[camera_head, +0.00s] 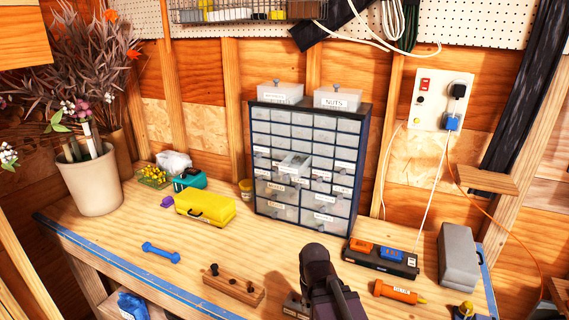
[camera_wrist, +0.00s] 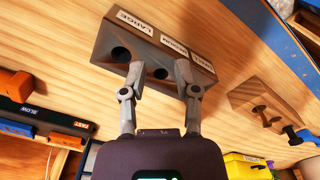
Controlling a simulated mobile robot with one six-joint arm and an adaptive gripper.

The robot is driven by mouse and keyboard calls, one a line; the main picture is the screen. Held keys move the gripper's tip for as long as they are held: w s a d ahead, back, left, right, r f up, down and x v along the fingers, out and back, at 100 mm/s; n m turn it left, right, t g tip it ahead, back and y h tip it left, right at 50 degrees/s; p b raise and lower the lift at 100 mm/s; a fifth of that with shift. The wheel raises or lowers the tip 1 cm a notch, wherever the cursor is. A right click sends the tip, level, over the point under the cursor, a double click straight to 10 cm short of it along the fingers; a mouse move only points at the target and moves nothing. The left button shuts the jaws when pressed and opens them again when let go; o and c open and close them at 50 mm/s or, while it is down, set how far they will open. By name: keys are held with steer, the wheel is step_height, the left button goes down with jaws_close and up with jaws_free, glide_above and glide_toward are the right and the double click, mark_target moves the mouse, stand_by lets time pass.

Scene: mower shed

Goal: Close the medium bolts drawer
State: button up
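The small-parts cabinet (camera_head: 361,150) stands against the back wall, with a dark frame and rows of clear, labelled drawers. One drawer (camera_head: 294,165) in its middle sticks out of the front; its label is too small to read. In the head view my arm is in front of the cabinet, hiding the fingertips.
Two clear bins stand on the cabinet, one marked NUTS (camera_head: 338,98). A yellow case (camera_head: 205,207) lies left of it.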

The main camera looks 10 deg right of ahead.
steer(key=shift+w, duration=0.2)
jaws_close()
steer(key=shift+w+d+r+n+h, duration=0.15)
steer(key=shift+w+n+h, duration=0.1)
steer(key=shift+n+h, duration=0.2)
steer(key=w+r+n+t+h+p, duration=0.3)
steer(key=w+r+n+t+h, duration=0.35)
steer(key=w+r+n, duration=0.4)
steer(key=w+a+r+n+t+h, duration=0.1)
steer(key=w+a+r+n+t, duration=0.3)
steer(key=n, duration=0.5)
steer(key=w+a+r+n+t+h+p, duration=0.1)
steer(key=w+a+r+n+t, duration=0.3)
steer(key=a+r+n, duration=0.3)
steer(key=shift+a+r+n+h, duration=0.3)
steer(key=shift+r+n, duration=0.35)
steer(key=shift+n, duration=0.35)
steer(key=shift+t, duration=0.25)
